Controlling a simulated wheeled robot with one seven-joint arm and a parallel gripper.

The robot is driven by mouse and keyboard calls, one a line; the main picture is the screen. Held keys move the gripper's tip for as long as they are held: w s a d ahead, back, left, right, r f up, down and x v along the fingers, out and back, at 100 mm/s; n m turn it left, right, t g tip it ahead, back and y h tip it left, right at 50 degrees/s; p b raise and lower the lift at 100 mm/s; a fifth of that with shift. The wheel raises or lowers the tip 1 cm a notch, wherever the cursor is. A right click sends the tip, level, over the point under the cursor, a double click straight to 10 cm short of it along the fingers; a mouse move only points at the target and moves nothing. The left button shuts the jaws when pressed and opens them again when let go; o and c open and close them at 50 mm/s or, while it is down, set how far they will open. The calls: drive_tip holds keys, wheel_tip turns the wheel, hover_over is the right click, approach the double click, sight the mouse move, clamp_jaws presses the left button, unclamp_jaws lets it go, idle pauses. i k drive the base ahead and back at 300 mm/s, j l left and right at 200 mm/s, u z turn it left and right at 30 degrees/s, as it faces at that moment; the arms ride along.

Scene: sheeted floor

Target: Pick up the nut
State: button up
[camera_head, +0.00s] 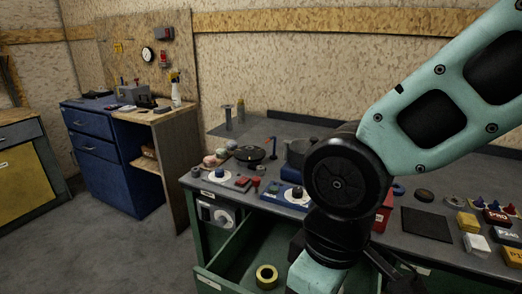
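I cannot make out the nut for certain in the head view. A small dark round piece (424,195) and a bluish ring (398,189) lie on the workbench (446,204) to the right of my arm, but both are too small to identify. My arm comes in from the upper right, bends at a black joint in front of the bench, and runs down past the bottom edge. The fingertips of my gripper do not show. My arm hides part of the bench top and of the open drawer.
A green drawer (215,284) stands open below the bench, with a yellow ring-shaped roll (267,276) in it. A black square mat (427,223) lies on the bench, with several small boxes to its right. A blue cabinet (103,150) stands left, with clear floor before it.

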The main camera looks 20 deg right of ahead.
sight(249, 149)
drive_tip(key=i+j+z, duration=0.1)
drive_tip(key=z, duration=0.4)
drive_tip(key=j+z, duration=0.3)
drive_tip(key=z, duration=0.15)
drive_tip(key=i+j+z, duration=0.1)
drive_tip(key=j+z, duration=0.25)
drive_tip(key=j, duration=0.65)
drive_tip(key=j+z, duration=0.35)
drive_tip(key=j, duration=0.6)
drive_tip(key=j+z, duration=0.1)
drive_tip(key=j, duration=2.3)
drive_tip(key=i+j, duration=0.15)
drive_tip(key=i, duration=0.1)
